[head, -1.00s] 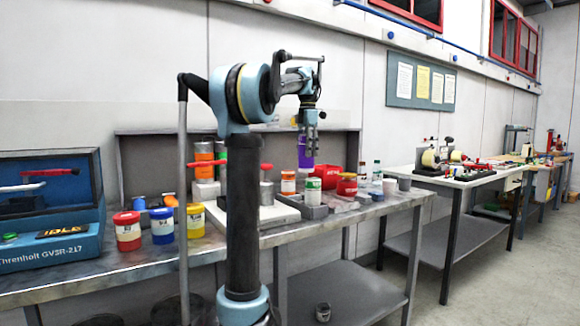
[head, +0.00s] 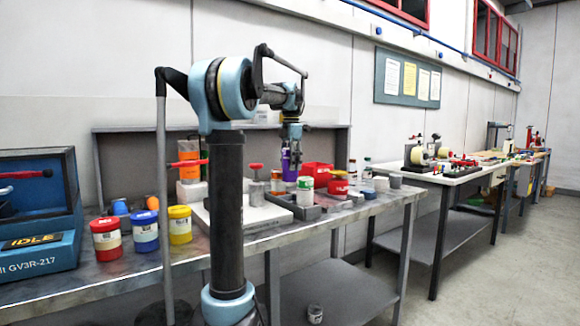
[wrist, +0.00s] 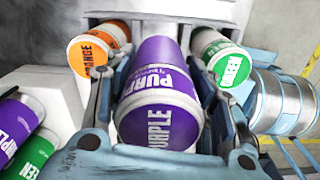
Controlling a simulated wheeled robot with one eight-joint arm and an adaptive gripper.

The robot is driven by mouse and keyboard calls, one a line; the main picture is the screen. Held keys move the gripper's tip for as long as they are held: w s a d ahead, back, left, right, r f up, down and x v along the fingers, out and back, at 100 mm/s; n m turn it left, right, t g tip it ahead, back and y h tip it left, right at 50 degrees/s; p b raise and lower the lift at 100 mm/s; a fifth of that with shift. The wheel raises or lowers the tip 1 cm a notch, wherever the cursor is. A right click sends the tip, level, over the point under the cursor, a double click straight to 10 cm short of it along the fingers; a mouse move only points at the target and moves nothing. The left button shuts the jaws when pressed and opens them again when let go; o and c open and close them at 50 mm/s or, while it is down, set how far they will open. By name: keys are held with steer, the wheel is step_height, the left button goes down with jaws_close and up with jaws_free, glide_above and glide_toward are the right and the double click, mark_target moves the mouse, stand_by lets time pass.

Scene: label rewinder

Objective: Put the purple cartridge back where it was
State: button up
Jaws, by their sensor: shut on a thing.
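The purple cartridge (head: 291,164) is in my gripper (head: 291,150), which is shut around it above the back of the bench. In the wrist view the purple cartridge (wrist: 158,95) fills the middle, lettered PURPLE, with a finger of my gripper (wrist: 158,105) on each side. An orange cartridge (wrist: 95,50) is behind it to the left and a green cartridge (wrist: 222,58) behind it to the right, both by white blocks. The orange cartridge (head: 189,160) also shows in the head view. The spot straight behind the purple cartridge is mostly hidden.
A steel canister (wrist: 285,100) is close on the right in the wrist view. Purple-labelled (wrist: 16,122) and green-labelled (wrist: 32,158) containers are at its left. Red, blue and yellow jars (head: 144,231) stand along the bench front. A red bin (head: 318,172) is right of the cartridge.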

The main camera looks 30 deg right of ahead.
steer(key=shift+f, duration=4.75)
steer(key=shift+f, duration=0.25)
steer(key=o, duration=1.7)
steer(key=shift+c, duration=0.2)
step_height(320, 180, up, 12)
